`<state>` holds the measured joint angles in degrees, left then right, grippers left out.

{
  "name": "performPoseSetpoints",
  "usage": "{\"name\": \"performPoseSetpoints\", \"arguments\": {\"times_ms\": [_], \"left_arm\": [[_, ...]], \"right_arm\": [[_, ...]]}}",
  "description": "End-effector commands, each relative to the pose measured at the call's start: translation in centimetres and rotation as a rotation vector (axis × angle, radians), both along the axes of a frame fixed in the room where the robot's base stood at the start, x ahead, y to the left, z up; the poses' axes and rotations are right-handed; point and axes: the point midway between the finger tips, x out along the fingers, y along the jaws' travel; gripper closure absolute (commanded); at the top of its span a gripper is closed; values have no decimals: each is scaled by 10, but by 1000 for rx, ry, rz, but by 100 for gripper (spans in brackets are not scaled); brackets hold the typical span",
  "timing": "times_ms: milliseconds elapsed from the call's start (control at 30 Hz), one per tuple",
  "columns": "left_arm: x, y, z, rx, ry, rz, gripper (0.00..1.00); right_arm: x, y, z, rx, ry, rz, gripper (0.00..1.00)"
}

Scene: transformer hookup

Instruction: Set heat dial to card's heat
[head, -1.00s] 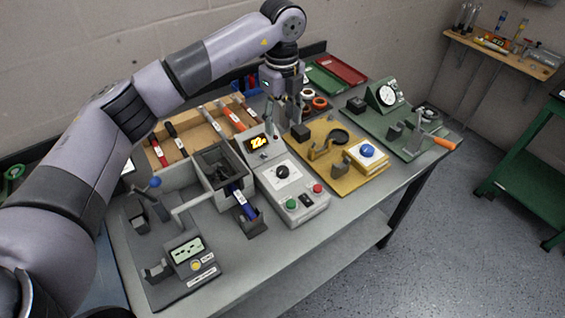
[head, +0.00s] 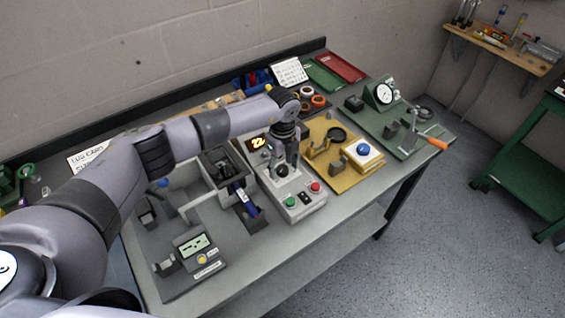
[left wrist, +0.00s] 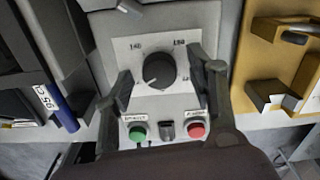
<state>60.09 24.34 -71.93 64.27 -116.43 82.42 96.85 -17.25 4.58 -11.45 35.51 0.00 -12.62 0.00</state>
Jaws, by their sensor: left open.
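The heat dial (left wrist: 157,70) is a round black knob on a white scale plate, with its white mark toward the lower left. The scale reads 140 and 180; a further number at right is partly hidden. My left gripper (head: 284,162) is open over the control box, its fingers on either side of the dial in the left wrist view, with no clear contact. The box's orange display (head: 258,148) is partly covered by my arm. A white lug card (head: 89,154) stands at the back left and another white card (head: 289,72) at the back; their small text is unreadable. My right gripper is not in view.
A green button (left wrist: 138,132) and a red button (left wrist: 196,130) sit below the dial, with a black switch between them. A grey fixture holding a blue-handled tool (head: 243,196) is left of the box. A yellow fixture (head: 345,180) is close on the right.

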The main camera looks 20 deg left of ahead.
Motion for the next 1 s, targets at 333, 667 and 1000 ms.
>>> {"name": "performPoseSetpoints", "arguments": {"times_ms": [333,667,1000], "left_arm": [[0,0,-2,1,1,0,54],[0,0,-1,1,1,1,76],[0,0,-1,0,0,1,98]], "right_arm": [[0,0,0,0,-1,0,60],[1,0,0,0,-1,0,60],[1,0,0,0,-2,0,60]]}}
